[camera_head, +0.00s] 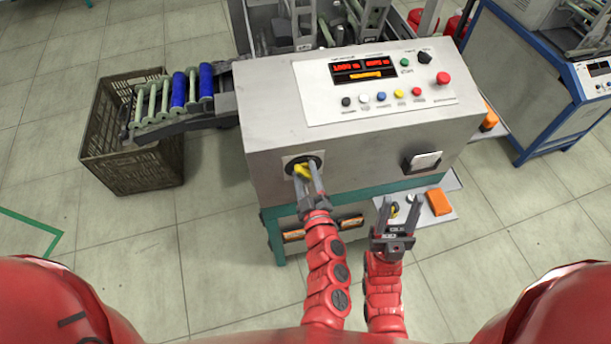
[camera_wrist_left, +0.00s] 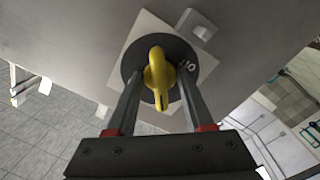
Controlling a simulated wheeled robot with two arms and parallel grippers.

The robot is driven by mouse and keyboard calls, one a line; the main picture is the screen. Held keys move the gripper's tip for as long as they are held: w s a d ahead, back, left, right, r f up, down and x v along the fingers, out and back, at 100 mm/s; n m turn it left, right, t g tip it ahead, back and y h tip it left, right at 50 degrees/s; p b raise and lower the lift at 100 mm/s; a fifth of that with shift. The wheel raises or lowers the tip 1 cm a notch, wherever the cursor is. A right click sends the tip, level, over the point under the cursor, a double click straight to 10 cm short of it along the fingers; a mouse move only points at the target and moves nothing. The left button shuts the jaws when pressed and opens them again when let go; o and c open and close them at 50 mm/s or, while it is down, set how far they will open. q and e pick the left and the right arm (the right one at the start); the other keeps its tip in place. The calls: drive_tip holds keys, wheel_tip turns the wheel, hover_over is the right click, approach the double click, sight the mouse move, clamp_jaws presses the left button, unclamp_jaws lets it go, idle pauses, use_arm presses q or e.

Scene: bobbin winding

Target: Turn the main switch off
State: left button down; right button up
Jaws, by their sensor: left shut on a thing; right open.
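The main switch is a yellow rotary handle (camera_head: 302,170) on a dark round plate, low on the left of the machine's front face. In the left wrist view the yellow handle (camera_wrist_left: 157,76) points roughly along the fingers, with marks on the dark disc (camera_wrist_left: 185,62) beside it. My left gripper (camera_head: 309,180) is at the switch, its fingers on either side of the handle and shut on it. The fingers (camera_wrist_left: 159,100) also show in the wrist view. My right gripper (camera_head: 400,212) is open and empty, in front of the machine to the right.
The machine's top panel (camera_head: 375,85) carries a red display, several buttons and a red knob. A small shelf with an orange block (camera_head: 439,202) lies close to my right gripper. A second machine (camera_head: 530,80) is at right.

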idle(0.3)
use_arm(q)
drive_tip(key=shift+d+f+n+b, duration=0.1)
drive_tip(key=shift+f+n+b, duration=0.05)
drive_tip(key=shift+n+b, duration=1.45)
drive_tip(key=shift+n, duration=0.4)
drive_tip(key=shift+n+b, duration=0.6)
drive_tip(key=shift+b, duration=0.1)
drive_tip(key=shift+n+b, duration=0.95)
drive_tip(key=shift+n, duration=0.25)
drive_tip(key=shift+r, duration=0.2)
unclamp_jaws()
